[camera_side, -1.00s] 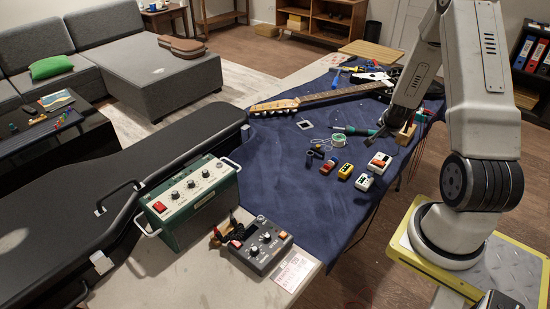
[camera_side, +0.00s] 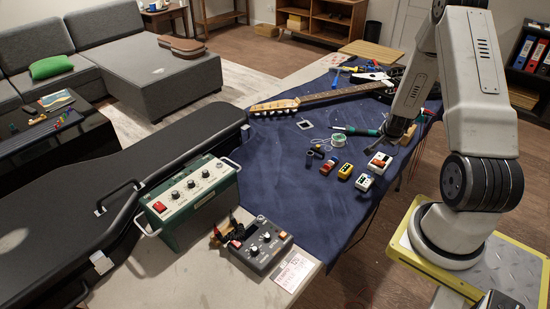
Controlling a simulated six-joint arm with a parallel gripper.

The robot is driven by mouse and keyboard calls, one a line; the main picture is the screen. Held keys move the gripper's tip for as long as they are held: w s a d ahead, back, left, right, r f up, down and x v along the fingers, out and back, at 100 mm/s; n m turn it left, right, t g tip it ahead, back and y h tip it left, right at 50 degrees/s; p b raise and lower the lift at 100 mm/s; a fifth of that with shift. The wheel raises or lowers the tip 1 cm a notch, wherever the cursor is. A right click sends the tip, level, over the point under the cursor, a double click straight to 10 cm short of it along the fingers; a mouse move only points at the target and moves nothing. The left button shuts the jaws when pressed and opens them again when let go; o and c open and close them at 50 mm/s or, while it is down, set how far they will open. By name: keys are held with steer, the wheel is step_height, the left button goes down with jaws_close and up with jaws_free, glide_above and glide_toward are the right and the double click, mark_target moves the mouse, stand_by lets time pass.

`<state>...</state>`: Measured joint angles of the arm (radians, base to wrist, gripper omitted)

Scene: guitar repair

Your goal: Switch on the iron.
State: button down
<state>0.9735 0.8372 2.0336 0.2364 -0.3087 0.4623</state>
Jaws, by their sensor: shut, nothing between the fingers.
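My gripper (camera_side: 382,137) is low over the cloth at the handle's right end. It is shut with nothing in it. I cannot tell whether it touches the handle. The arm hides part of the area behind. A grey box with knobs (camera_side: 262,243) and a red switch (camera_side: 236,244) stands at the front. A green box with knobs (camera_side: 190,200) and a red button (camera_side: 159,207) stands to its left. I cannot tell which box, if either, belongs to the iron.
A guitar neck (camera_side: 320,98) lies behind. The cloth's front left (camera_side: 280,195) is clear. A black case (camera_side: 90,215) lies at left.

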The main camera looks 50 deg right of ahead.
mark_target(381, 163)
steer(key=shift+s+f, duration=0.2)
steer(key=shift+f, duration=1.2)
steer(key=shift+s+f, duration=0.2)
steer(key=shift+f, duration=1.2)
steer(key=shift+s+f, duration=0.1)
steer(key=shift+f, duration=0.65)
stand_by(0.9)
steer(key=shift+r, duration=0.2)
steer(key=shift+r, duration=0.55)
steer(key=shift+r, duration=0.15)
stand_by(0.3)
steer(key=shift+w+r, duration=0.25)
steer(key=shift+r, duration=0.95)
steer(key=shift+w+r, duration=0.2)
steer(key=shift+r, duration=0.95)
